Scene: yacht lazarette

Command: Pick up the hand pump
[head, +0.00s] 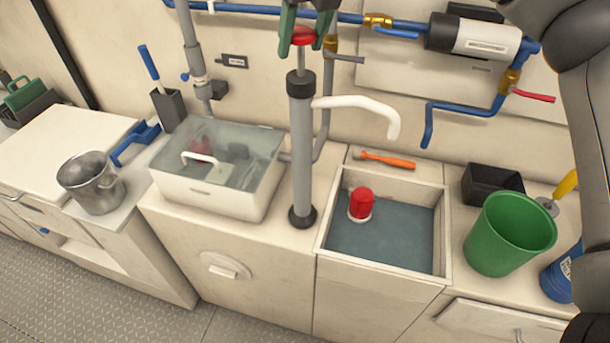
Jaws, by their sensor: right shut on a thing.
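The hand pump (302,150) is a tall grey cylinder with a black collar, a black foot, a white curved spout to the right and a red knob on a thin rod at the top. It is upright, its foot at the counter between the clear-lidded bin and the sink; I cannot tell whether the foot touches. My right gripper (305,36) comes down from the top edge, its green fingers shut on the red knob. The upper part of the gripper is out of frame. My left gripper is not in view.
The lidded bin (200,195) stands left of the pump, the sink (442,240) with a red-topped object (361,204) right of it. A metal pot (92,185) is at left. Pipes line the wall.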

